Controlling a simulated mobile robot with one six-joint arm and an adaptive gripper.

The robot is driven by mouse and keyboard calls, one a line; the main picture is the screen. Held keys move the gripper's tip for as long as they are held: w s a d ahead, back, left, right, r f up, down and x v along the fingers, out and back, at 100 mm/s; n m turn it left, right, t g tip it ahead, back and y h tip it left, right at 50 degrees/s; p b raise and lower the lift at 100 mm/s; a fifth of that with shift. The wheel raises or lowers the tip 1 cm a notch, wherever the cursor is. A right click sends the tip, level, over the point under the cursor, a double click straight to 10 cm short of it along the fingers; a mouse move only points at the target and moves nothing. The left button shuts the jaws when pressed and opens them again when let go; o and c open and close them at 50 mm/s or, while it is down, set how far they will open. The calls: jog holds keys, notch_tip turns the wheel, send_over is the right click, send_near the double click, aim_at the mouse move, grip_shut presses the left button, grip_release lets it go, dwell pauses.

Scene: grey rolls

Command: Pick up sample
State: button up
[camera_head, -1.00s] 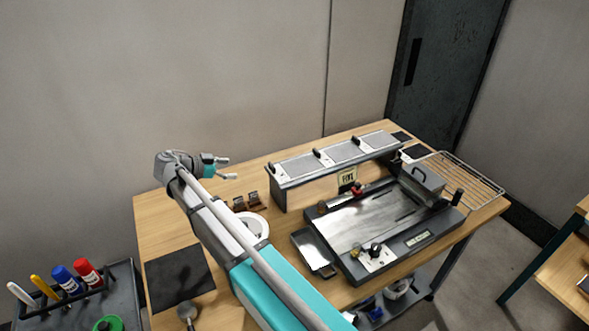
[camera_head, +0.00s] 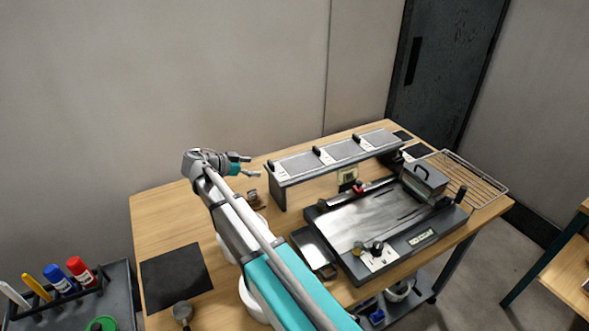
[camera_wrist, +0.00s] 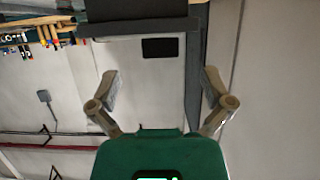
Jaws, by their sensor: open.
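My gripper (camera_head: 252,166) is open and empty, held above the back of the wooden table near the left end of a raised rack. Its spread fingers also show in the wrist view (camera_wrist: 160,82), with nothing between them. The wrist view looks across at a pale panel and walls, not at the tabletop. I cannot tell for sure which thing is the sample. A small brown clip-like piece (camera_head: 252,198) lies on the table below my gripper, partly hidden by my arm.
The raised rack (camera_head: 277,177) has several pale plates on top. A grey machine (camera_head: 400,241) with knobs and a small tray (camera_head: 311,252) stand before it. A wire rack (camera_head: 482,180) is at right, a black mat (camera_head: 176,277) at left. The back left table is clear.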

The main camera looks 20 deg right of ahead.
jog(key=shift+d, duration=0.15)
jog(key=shift+b+x, duration=0.8)
jog(key=shift+x, duration=1.8)
jog(key=shift+w+r, duration=0.1)
jog(key=shift+r, duration=0.1)
jog(key=c, duration=1.2)
jog(key=shift+r, duration=0.1)
jog(key=shift+c, duration=0.2)
notch_tip(320, 180, up, 10)
jog(key=p, duration=1)
send_over(269, 166)
jog(key=s+d, duration=0.2)
jog(key=s, duration=0.3)
jog(key=s+d+r+p, duration=0.3)
jog(key=s, duration=0.5)
jog(key=shift+d, duration=0.4)
